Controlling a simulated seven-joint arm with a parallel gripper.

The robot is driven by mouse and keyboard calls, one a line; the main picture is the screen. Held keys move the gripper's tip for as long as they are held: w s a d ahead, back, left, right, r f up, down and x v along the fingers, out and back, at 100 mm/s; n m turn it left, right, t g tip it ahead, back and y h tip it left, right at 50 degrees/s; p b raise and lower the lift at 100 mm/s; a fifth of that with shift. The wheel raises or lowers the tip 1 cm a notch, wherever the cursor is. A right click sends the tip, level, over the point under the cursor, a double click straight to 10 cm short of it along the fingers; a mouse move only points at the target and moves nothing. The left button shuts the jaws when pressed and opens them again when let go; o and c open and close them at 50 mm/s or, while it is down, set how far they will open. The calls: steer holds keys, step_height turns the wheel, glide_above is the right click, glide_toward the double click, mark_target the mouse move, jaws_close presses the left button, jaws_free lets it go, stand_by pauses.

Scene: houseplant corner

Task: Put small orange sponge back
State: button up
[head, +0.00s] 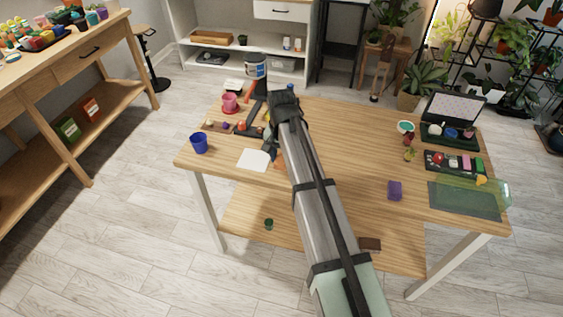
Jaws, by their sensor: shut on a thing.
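My gripper (270,150) is over the left part of the wooden table, just left of my arm and partly hidden by it. A small patch of orange (279,162), apparently the small orange sponge, shows at the fingertips beside my arm. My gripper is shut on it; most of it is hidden. I cannot tell whether it touches the table.
A white card (254,160), blue pot (199,144), pink pot (230,103) and wooden tray (210,126) of small things are near my gripper. The table's middle right is clear.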

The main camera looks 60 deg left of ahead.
mark_target(282, 158)
steer(key=shift+f, duration=1.45)
steer(key=shift+f, duration=0.1)
steer(key=o, duration=1)
step_height(282, 158, up, 12)
steer(key=shift+r, duration=0.1)
